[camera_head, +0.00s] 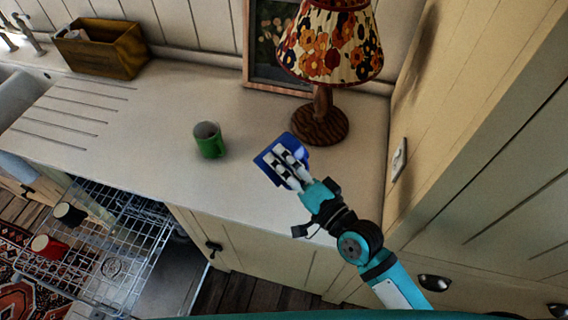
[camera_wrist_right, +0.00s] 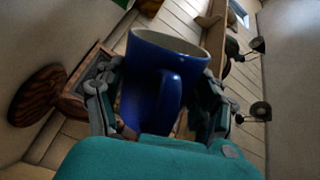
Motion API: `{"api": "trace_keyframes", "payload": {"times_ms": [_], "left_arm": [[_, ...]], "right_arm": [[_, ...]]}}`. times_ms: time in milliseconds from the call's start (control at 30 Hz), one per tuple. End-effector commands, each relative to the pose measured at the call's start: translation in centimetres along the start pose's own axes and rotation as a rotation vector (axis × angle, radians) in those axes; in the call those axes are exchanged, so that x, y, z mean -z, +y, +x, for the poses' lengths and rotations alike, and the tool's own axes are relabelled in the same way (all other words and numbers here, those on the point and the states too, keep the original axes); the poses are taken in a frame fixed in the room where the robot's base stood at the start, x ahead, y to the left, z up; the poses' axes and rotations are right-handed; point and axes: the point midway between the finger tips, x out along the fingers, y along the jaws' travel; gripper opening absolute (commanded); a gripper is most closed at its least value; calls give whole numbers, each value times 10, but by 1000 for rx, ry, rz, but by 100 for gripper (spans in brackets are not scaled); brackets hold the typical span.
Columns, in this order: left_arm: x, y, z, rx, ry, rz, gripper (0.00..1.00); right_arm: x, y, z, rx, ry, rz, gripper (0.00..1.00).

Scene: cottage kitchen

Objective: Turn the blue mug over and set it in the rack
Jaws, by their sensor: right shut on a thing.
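The blue mug (camera_head: 290,140) is at the counter's right part, near the lamp base. My right gripper (camera_head: 284,163) is shut on it. In the right wrist view the mug (camera_wrist_right: 160,75) sits between the two fingers (camera_wrist_right: 160,105), with its handle towards the camera and its pale open rim at the top of the picture. Whether it touches the counter I cannot tell. The wire rack (camera_head: 120,262) is pulled out at the lower left, holding a red mug (camera_head: 45,247) and a dark mug (camera_head: 68,213). My left gripper is not in view.
A green mug (camera_head: 209,141) stands on the counter left of the blue mug. A flowered lamp (camera_head: 330,45) and a picture frame (camera_head: 262,60) stand behind. A wooden box (camera_head: 105,50) is at the back left. The counter's left middle is clear; a wall bounds the right.

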Motion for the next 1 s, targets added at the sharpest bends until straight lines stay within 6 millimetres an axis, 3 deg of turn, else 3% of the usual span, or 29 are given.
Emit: {"api": "trace_keyframes", "payload": {"times_ms": [200, 533, 800, 1000], "left_arm": [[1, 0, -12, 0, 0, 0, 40], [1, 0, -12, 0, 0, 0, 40], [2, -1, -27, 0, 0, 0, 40], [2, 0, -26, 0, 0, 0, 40]], "right_arm": [[1, -3, 0, 3, 0, -456, 26], [1, -2, 0, 2, 1, -548, 26], [1, -3, 0, 3, 1, -1068, 26], [0, -1, 0, 3, 2, -1130, 26]]}}
